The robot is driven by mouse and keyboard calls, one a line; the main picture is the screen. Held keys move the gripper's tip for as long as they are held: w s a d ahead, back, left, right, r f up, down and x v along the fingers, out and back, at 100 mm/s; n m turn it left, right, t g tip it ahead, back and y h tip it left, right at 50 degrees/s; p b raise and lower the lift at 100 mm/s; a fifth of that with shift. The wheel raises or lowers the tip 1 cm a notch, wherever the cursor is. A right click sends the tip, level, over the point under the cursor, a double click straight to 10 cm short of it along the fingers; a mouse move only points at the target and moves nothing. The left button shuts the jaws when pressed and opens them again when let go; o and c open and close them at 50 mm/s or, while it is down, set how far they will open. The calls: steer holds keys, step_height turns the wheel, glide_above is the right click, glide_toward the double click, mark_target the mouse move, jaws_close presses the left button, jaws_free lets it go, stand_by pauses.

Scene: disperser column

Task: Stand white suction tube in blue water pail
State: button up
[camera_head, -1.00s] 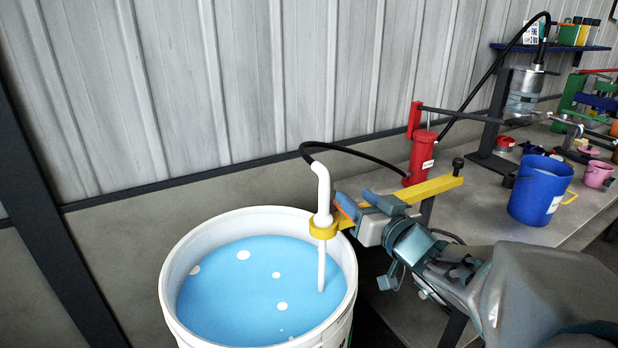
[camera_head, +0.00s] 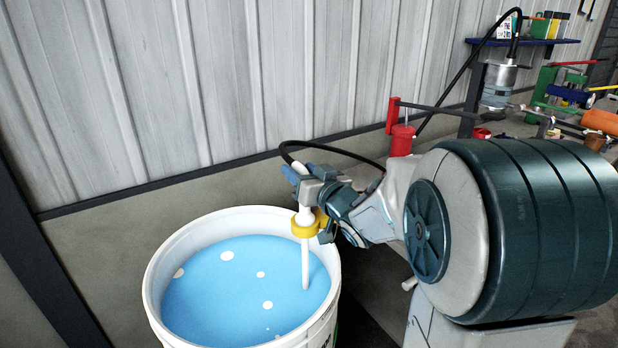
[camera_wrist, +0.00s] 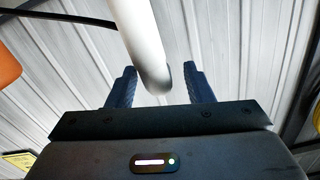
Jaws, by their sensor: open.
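The white suction tube (camera_head: 305,262) stands upright through a yellow ring (camera_head: 304,228), its lower end in the light blue liquid (camera_head: 235,285) of a large white bucket (camera_head: 152,290). A black hose (camera_head: 345,150) runs from its bent top. My gripper (camera_head: 303,180) is at the tube's upper part, just above the ring. In the wrist view, the white tube (camera_wrist: 147,40) passes between the two spread dark blue fingers, with gaps on both sides.
A red cylinder (camera_head: 402,140) with a lever stands on the bench behind my arm. A corrugated wall (camera_head: 250,80) closes off the back.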

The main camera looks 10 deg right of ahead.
steer(key=shift+w+a, duration=0.2)
steer(key=shift+w, duration=0.35)
jaws_close()
steer(key=c, duration=1)
jaws_free()
jaws_close()
steer(key=shift+r+p, duration=2.65)
steer(key=shift+r, duration=0.8)
